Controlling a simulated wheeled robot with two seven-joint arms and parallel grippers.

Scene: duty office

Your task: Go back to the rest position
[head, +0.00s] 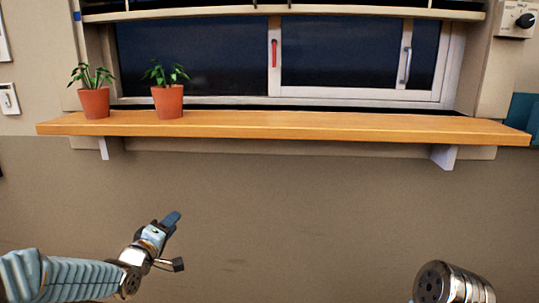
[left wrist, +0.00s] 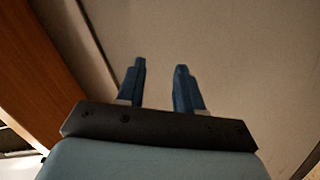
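My left gripper (head: 172,219) is in the lower left of the head view, below the shelf and in front of the wall. In the left wrist view its two blue fingers (left wrist: 160,70) stand apart with nothing between them, so it is open and empty. A metal part of my right arm (head: 450,285) shows at the lower right edge of the head view. My right gripper is out of the picture.
A wooden shelf (head: 300,126) runs along the wall under a window (head: 340,60). Two potted plants, the left one (head: 95,103) and the right one (head: 168,101), stand at its left end. White brackets support the shelf. The space below it looks clear.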

